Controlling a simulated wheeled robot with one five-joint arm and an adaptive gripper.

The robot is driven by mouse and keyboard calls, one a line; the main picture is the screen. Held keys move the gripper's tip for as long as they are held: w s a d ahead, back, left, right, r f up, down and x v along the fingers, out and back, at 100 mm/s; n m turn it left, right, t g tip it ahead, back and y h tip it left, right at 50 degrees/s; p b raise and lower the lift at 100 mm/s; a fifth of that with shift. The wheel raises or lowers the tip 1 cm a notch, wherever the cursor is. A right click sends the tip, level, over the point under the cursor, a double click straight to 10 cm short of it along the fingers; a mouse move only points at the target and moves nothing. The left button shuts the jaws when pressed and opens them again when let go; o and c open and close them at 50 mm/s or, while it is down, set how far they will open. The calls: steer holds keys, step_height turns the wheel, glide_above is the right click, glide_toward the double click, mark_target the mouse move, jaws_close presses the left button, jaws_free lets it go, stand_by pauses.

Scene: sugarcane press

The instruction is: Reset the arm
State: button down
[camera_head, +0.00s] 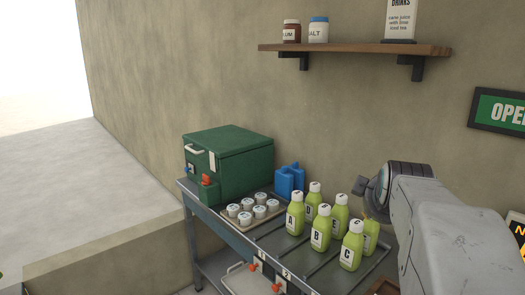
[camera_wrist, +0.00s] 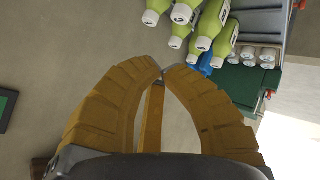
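My gripper (camera_wrist: 163,72) shows in the wrist view with its two ribbed orange fingers curving together. The tips meet or nearly meet, and nothing is between them. In the head view my grey arm reaches in from the right, and the gripper is mostly hidden beyond it. Several green juice bottles (camera_head: 320,232) with white caps and letter labels stand on the metal table (camera_head: 262,240), left of my arm. The bottles also show upside down at the top of the wrist view (camera_wrist: 201,42), beyond the fingertips.
A green cooler box (camera_head: 240,160) with a red tap stands at the table's far left. Small lidded cups (camera_head: 247,218) and blue blocks (camera_head: 290,180) are beside it. A wooden shelf (camera_head: 350,49) with jars and an open sign (camera_head: 502,112) are on the wall.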

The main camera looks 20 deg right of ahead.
steer(key=s+a+f+g+y, duration=0.1)
steer(key=a+f+y, duration=0.1)
steer(key=a+f, duration=0.45)
steer(key=s+a+f+g+y, duration=0.1)
steer(key=a+f+y, duration=0.15)
steer(key=a, duration=0.65)
steer(key=s+a+f+g+y, duration=0.2)
steer(key=s+a+f+g, duration=0.2)
steer(key=s+a+f, duration=0.7)
step_height(320, 180, up, 16)
steer(key=s+t+p, duration=0.1)
steer(key=p, duration=1.1)
steer(key=shift+s+a+f+m, duration=0.15)
steer(key=shift+s+a+m, duration=0.15)
steer(key=shift+a, duration=0.1)
